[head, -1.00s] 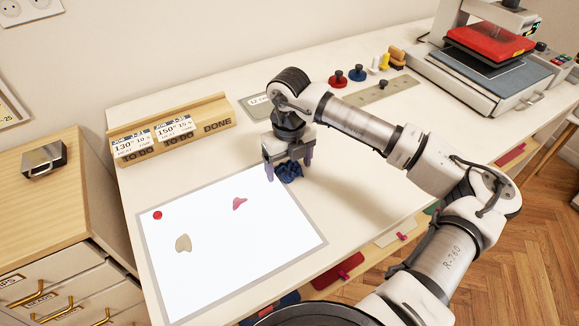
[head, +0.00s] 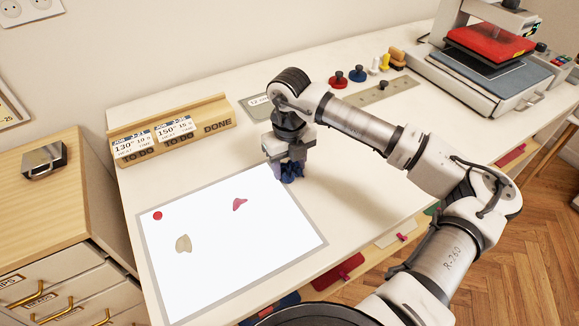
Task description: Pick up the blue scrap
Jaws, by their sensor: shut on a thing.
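The blue scrap (head: 293,171) is a crumpled dark blue piece of cloth at the upper right edge of the white lit panel on the table. My gripper (head: 285,170) points down over it, and its fingers are closed on the scrap. The scrap's lower part is at or very near the table top; I cannot tell whether it is clear of the surface. The fingers hide part of the scrap.
On the white panel (head: 225,262) lie a pink scrap (head: 240,204), a beige scrap (head: 184,243) and a red round piece (head: 157,215). A wooden card rack (head: 190,133) stands behind. A metal ruler (head: 370,95) and a heat press (head: 490,65) are to the right.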

